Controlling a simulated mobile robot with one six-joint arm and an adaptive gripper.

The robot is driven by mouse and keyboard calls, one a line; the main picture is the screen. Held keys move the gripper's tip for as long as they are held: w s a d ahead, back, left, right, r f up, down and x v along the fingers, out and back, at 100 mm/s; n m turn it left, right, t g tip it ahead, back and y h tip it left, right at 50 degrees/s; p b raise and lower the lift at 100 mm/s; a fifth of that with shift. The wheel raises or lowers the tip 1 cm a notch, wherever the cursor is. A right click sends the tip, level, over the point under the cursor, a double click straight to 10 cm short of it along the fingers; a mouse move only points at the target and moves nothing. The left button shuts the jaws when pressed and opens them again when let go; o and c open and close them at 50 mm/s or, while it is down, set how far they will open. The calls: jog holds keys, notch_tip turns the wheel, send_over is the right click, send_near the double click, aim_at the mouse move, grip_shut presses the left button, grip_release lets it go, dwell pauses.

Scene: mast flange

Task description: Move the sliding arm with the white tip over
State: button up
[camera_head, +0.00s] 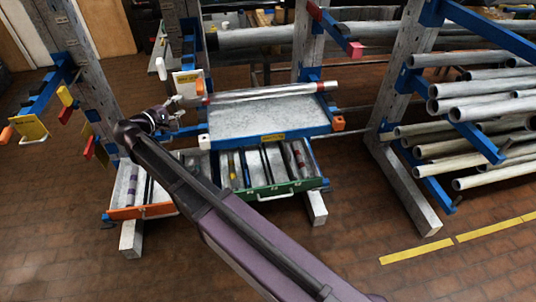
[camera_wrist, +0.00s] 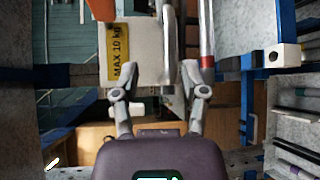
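A blue arm with a white tip (camera_head: 204,141) sticks out at the left front corner of the grey shelf. The white tip (camera_wrist: 284,55) also shows at right in the wrist view, with the blue arm (camera_wrist: 262,60) behind it. My gripper (camera_head: 180,109) is left of the shelf, apart from this tip. In the wrist view my gripper (camera_wrist: 160,93) has its fingers spread, with nothing clearly held. A pale plate with a yellow "MAX 10 kg" label (camera_wrist: 122,52) and a grey curved bar (camera_wrist: 169,45) lie ahead of the fingers. Contact cannot be told.
The grey shelf (camera_head: 265,116) carries a long pipe (camera_head: 270,92) at its back. An orange tip (camera_head: 338,123) ends its right side. Open drawers with a green front (camera_head: 275,191) and an orange front (camera_head: 142,211) sit below. Pipe racks (camera_head: 480,90) stand right; floor there is free.

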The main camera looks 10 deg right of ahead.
jog(key=p+v, duration=0.1)
jog(key=v, duration=0.7)
jog(key=s+d+f+m+g+y+p, duration=0.1)
jog(key=d+f+m+g, duration=0.15)
jog(key=d, duration=0.65)
jog(key=s+d+f+m+g+y, duration=0.1)
jog(key=d+f+g, duration=0.25)
jog(key=d, duration=0.45)
jog(key=s+d+f+m+g+y+p, duration=0.1)
jog(key=s+d+f+m+g+y, duration=0.1)
jog(key=s+d, duration=0.3)
jog(key=s+d+f+m+g+y+p, duration=0.1)
jog(key=s+d+f+m+g+y, duration=0.1)
jog(key=d, duration=0.7)
jog(key=shift+s+f+m+g+y, duration=0.45)
jog(key=shift+s+f+y, duration=0.7)
jog(key=shift+s+y, duration=0.5)
